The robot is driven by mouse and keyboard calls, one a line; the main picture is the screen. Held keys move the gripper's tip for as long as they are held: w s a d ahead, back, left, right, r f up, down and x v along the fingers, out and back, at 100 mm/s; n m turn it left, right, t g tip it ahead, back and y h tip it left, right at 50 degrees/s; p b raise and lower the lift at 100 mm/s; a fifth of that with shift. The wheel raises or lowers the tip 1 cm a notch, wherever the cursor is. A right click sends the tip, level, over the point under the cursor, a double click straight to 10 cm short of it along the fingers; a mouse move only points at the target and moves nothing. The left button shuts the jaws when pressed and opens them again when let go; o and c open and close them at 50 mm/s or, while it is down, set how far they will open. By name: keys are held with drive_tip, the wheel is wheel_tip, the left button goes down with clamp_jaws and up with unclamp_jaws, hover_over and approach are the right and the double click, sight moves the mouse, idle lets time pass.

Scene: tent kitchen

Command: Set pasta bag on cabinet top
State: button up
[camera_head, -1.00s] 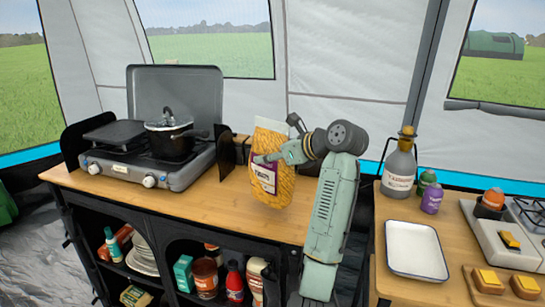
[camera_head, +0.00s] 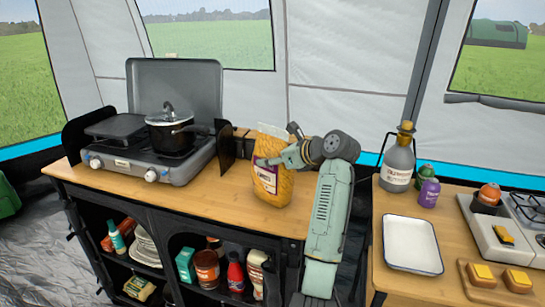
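The pasta bag (camera_head: 270,183) is yellow with a purple and white label and a clear top. It is near the right end of the wooden cabinet top (camera_head: 205,200), slightly tilted. Its bottom is at or very close to the wood; I cannot tell if it touches. My gripper (camera_head: 266,161) reaches in from the right and appears shut on the upper part of the bag. The fingers lie across the bag's front, and the far finger is hidden.
A camping stove (camera_head: 150,165) with a black pot (camera_head: 170,133) fills the cabinet's left side. A dark upright panel (camera_head: 224,147) stands between stove and bag. Free wood lies in front. A second table with a white tray (camera_head: 411,244) and bottles is at right.

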drive_tip(key=o, duration=0.4)
drive_tip(key=shift+r, duration=0.1)
drive_tip(key=b+v, duration=0.3)
drive_tip(key=v, duration=0.9)
drive_tip(key=shift+s, duration=0.1)
